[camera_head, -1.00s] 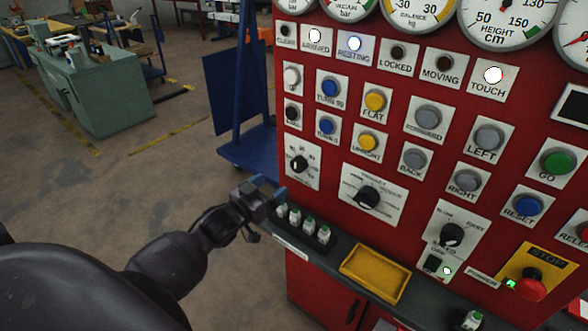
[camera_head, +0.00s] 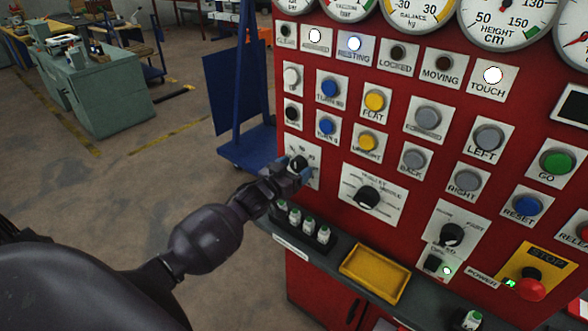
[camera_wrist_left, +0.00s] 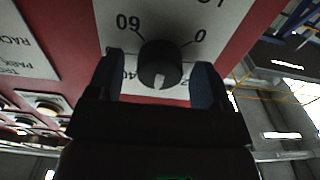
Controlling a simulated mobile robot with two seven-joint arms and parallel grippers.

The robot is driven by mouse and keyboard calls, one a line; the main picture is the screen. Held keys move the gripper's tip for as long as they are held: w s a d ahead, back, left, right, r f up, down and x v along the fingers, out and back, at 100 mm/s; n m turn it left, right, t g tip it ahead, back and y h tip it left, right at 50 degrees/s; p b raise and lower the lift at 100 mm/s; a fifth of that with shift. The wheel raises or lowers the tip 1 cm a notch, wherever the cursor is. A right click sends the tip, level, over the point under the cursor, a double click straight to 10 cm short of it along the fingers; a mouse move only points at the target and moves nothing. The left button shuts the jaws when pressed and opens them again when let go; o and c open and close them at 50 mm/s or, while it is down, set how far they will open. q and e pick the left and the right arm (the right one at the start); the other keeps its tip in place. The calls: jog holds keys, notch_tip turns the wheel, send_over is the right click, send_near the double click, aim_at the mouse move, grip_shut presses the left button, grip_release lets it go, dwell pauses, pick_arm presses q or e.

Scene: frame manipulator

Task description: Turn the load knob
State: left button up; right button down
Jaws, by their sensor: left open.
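The load knob (camera_head: 298,163) is a black knob with a white pointer on a white numbered plate, at the left of the red panel. In the left wrist view the knob (camera_wrist_left: 160,64) sits between the two blue-tipped fingers, with its pointer toward the bottom of the picture. My left gripper (camera_head: 292,172) is open at the knob, partly covering its plate in the head view. In the left wrist view my gripper (camera_wrist_left: 160,80) has a finger on each side of the knob, with small gaps visible. My right gripper does not show.
A larger black knob (camera_head: 368,197) sits to the right on its own plate. Below, a ledge holds a rack of small green-topped bottles (camera_head: 302,222) and a yellow tray (camera_head: 374,273). Several push buttons sit above. A red stop button (camera_head: 531,288) is at lower right.

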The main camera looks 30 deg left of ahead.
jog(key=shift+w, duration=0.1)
pick_arm(q)
jog(key=c, duration=0.9)
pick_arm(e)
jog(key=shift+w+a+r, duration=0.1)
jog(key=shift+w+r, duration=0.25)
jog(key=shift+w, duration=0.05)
